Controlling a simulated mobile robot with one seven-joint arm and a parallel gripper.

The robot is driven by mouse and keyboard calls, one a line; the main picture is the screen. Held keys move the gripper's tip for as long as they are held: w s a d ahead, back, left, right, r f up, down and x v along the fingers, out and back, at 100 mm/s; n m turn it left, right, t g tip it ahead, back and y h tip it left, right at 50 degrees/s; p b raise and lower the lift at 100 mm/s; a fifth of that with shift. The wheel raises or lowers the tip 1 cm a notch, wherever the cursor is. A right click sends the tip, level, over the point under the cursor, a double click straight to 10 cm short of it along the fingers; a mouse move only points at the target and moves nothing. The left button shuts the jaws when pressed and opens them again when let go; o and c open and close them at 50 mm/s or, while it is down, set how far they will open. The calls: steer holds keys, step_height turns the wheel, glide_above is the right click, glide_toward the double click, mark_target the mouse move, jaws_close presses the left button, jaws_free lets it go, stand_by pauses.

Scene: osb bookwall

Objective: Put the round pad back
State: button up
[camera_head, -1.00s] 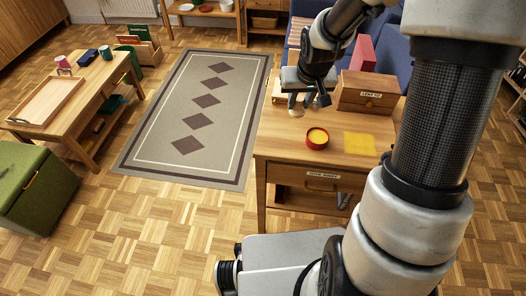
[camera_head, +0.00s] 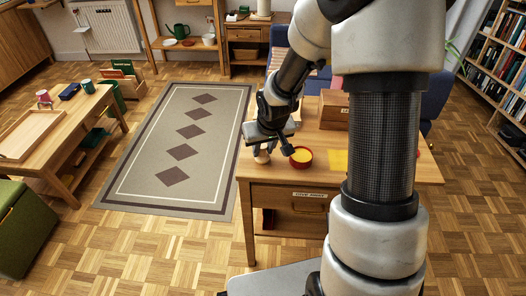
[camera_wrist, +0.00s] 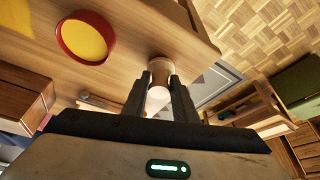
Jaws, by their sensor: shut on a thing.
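My gripper (camera_head: 272,150) is over the left part of the wooden table (camera_head: 390,172), left of a round red container (camera_head: 301,163) with a yellow inside. In the wrist view my gripper (camera_wrist: 160,88) is shut on a small round tan-and-white thing (camera_wrist: 160,66); its tan part also shows below the fingers in the head view (camera_head: 262,157). I cannot tell whether this is the round pad. The fingers hide part of it, and whether it touches the table is unclear. The red container also shows in the wrist view (camera_wrist: 86,37).
A yellow square (camera_head: 338,160) lies right of the red container, with a wooden box (camera_head: 334,110) behind it. A labelled drawer (camera_head: 300,198) is in the table's front. A patterned rug (camera_head: 150,188) lies left. A low table (camera_head: 75,125) with a tray (camera_head: 28,133) stands far left.

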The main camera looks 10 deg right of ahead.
steer(key=shift+f, duration=0.1)
steer(key=shift+f, duration=0.15)
steer(key=o, duration=0.9)
steer(key=shift+o, duration=0.2)
steer(key=shift+s+r+p, duration=0.1)
steer(key=shift+r+p, duration=0.2)
steer(key=shift+r, duration=0.3)
steer(key=p+v, duration=0.4)
steer(key=v, duration=0.7)
steer(key=shift+s, duration=0.15)
